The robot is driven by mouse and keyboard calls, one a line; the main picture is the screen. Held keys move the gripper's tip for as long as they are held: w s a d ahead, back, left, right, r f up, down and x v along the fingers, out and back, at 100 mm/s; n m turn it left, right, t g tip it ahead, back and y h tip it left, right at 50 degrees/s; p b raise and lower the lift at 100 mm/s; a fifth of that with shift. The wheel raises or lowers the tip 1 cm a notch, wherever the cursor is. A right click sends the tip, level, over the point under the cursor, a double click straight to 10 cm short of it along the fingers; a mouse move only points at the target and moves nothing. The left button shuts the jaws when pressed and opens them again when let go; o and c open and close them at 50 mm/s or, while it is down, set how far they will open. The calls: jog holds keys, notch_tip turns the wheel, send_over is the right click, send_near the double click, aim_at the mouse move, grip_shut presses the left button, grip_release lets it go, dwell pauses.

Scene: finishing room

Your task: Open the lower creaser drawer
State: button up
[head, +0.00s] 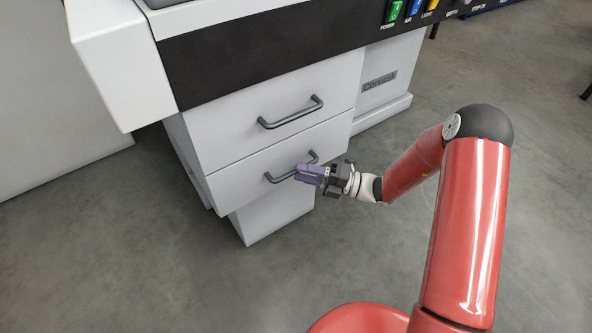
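The creaser's lower drawer (238,182) has a light grey front with a dark bar handle (279,178). Its front looks about flush with the upper drawer (230,128), so it appears closed. My gripper (299,172) reaches in from the right, with its purple fingers at the middle of the lower handle. The fingers overlap the bar and hide part of it. Whether they are closed around it or only beside it cannot be told from this angle.
The upper drawer has its own dark handle (290,112). A dark panel with coloured buttons (394,10) overhangs above, and a white box-like part (122,65) juts out at left. A narrower base (275,212) stands below. The grey floor (175,275) in front is clear.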

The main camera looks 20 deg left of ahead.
jog(key=shift+s+a+r, duration=0.1)
jog(key=shift+a, duration=0.6)
jog(key=shift+s+a+r, duration=0.1)
jog(key=shift+a, duration=0.6)
grip_shut()
